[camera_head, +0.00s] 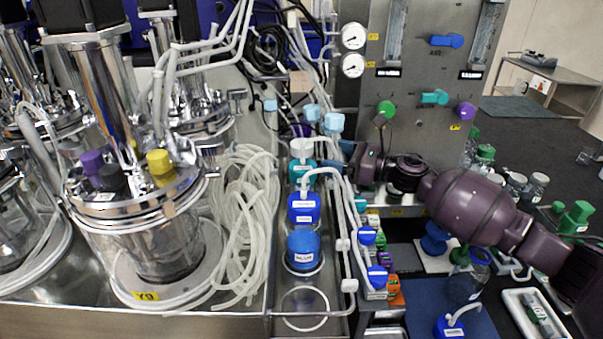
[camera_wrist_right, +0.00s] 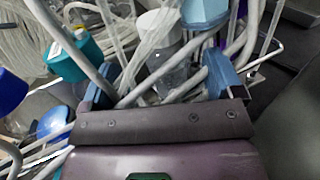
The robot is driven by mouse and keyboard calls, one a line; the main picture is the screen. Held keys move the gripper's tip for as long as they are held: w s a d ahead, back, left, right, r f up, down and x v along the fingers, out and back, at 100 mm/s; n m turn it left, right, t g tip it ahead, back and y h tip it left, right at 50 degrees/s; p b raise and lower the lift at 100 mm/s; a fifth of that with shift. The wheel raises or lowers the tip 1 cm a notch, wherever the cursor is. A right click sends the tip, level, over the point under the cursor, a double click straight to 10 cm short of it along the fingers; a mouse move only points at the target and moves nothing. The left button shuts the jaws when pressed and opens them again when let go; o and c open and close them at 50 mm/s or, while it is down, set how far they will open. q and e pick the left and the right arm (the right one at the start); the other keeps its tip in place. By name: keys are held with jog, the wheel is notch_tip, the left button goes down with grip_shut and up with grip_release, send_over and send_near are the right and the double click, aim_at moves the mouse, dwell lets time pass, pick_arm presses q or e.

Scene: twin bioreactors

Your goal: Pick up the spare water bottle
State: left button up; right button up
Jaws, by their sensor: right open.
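A clear bottle with a white cap (camera_wrist_right: 160,28) stands between the two blue fingers of my right gripper (camera_wrist_right: 160,75) in the right wrist view. Tubes cross in front of its body. In the head view its white cap (camera_head: 302,148) shows at the back of a row of bottles in a metal tray. No readable label tells me that it is the spare water bottle. My right gripper (camera_head: 340,162) reaches in from the right, just right of this row. It is open, and I see no contact with the bottle. My left gripper is not in view.
Teal-capped (camera_head: 300,172) and blue-capped bottles (camera_head: 304,208) stand nearer in the tray (camera_head: 305,325), with an empty ring holder at the front. White tubing (camera_head: 340,210) runs along its right. Light blue caps (camera_head: 333,122) crowd the back. A steel bioreactor (camera_head: 140,230) stands left.

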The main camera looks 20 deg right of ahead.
aim_at(312, 153)
jog(key=shift+x, duration=0.85)
jog(key=p+x, duration=0.1)
jog(key=x, duration=0.3)
jog(key=shift+w+a+r, duration=0.1)
jog(key=shift+w+a, duration=0.2)
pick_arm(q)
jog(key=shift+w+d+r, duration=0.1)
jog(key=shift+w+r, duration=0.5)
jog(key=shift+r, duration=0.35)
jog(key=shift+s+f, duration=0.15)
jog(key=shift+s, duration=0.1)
pick_arm(e)
grip_shut()
